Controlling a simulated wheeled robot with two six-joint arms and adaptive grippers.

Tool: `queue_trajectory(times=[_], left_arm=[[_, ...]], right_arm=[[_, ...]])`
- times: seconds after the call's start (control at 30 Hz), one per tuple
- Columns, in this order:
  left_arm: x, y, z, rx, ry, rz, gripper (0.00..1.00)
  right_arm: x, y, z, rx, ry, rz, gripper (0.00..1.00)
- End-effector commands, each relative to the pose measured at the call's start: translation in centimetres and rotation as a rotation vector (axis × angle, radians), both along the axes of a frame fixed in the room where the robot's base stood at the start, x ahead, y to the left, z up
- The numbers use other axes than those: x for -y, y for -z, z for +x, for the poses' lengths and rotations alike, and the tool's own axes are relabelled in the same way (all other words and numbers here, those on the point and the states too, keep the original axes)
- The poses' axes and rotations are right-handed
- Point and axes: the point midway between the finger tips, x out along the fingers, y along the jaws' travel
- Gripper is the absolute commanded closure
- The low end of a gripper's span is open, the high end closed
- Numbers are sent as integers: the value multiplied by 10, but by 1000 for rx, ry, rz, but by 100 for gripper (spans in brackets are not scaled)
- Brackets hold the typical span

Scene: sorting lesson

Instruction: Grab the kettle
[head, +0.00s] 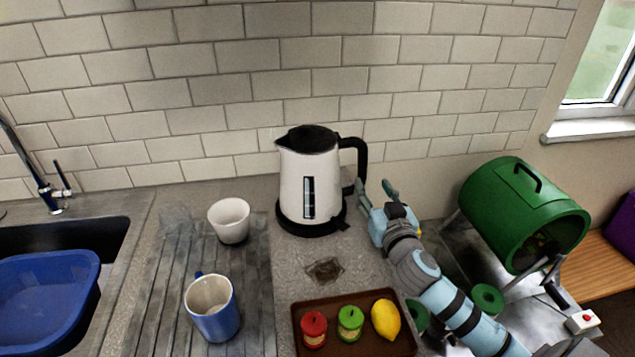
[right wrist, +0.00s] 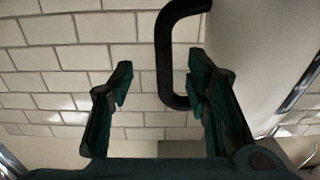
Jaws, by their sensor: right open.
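The kettle (head: 308,185) is white with a black lid, black base and black handle (head: 356,160) on its right side. It stands upright on the counter against the tiled wall. My right gripper (head: 374,188) is just right of the kettle, below and beside the handle. In the right wrist view its fingers (right wrist: 160,82) are spread apart and hold nothing. The black handle (right wrist: 164,60) shows there, crossing between the fingertips and close to the finger at right. I cannot tell whether it touches. My left gripper is not in view.
A white cup (head: 229,220) and a blue mug (head: 211,307) stand left on the ribbed drainer. A brown tray (head: 300,343) with two small jars and a lemon lies in front. A green drum (head: 520,215) stands right. A blue basin (head: 45,300) sits at the sink.

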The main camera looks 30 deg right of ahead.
Motion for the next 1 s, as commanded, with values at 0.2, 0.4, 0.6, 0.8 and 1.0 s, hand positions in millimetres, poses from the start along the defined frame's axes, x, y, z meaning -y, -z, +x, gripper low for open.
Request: queue_trajectory(times=[0.2,0.4,0.6,0.8,1.0], left_arm=[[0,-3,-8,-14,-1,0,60],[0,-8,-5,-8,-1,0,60],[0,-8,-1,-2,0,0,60],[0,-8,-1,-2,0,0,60],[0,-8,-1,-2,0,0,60]], right_arm=[[10,-3,34,2,1,3,56],[18,-6,70,0,1,2,56],[20,-5,77,-1,-1,-1,56],[20,-5,76,-1,-1,-1,78],[20,-5,76,-1,-1,-1,100]])
